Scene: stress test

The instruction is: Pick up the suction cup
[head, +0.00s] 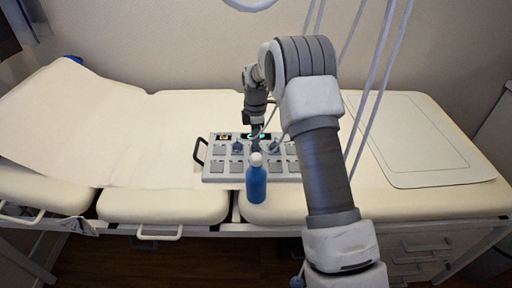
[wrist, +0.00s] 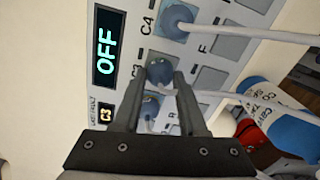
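A white panel (head: 208,173) with grey square pads lies on the bed, with small blue-grey suction cups on it. One suction cup (wrist: 159,71) shows between the fingertips of my gripper (wrist: 159,76) in the wrist view. A gap shows beside it, and I cannot tell whether the fingers touch it. Another suction cup (wrist: 178,20) sits on a pad marked C4, with a pale cable. Something blue (wrist: 151,106) shows lower between the fingers, partly hidden. In the head view, suction cups stand on the left (head: 238,147) and right (head: 273,146) of the panel, near my gripper.
A blue bottle (head: 256,184) with a white cap stands in front of the panel; it also shows in the wrist view (wrist: 272,118). Pale cables hang at the right of my arm. A display (wrist: 107,48) reads OFF. The bed's left side (head: 90,130) is clear.

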